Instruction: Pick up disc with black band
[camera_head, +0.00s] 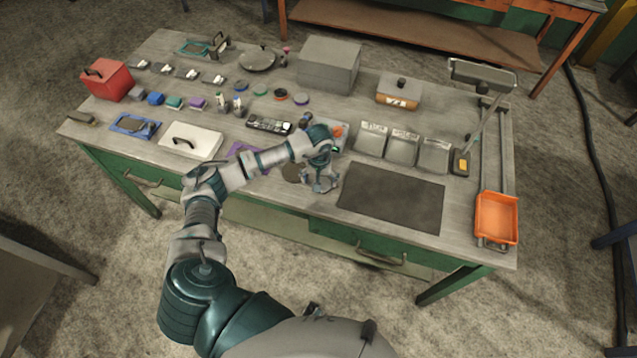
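Several small discs stand in a slanting row behind the middle of the table. A blue-banded disc (240,84) is at the row's left end. My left gripper (320,186) hangs above the table's front middle, well in front of the discs and apart from them. Its fingers look spread, with nothing seen between them. My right gripper is not in view.
A black tray of small parts (268,124) lies between gripper and discs. A grey box (329,64) stands behind the discs.

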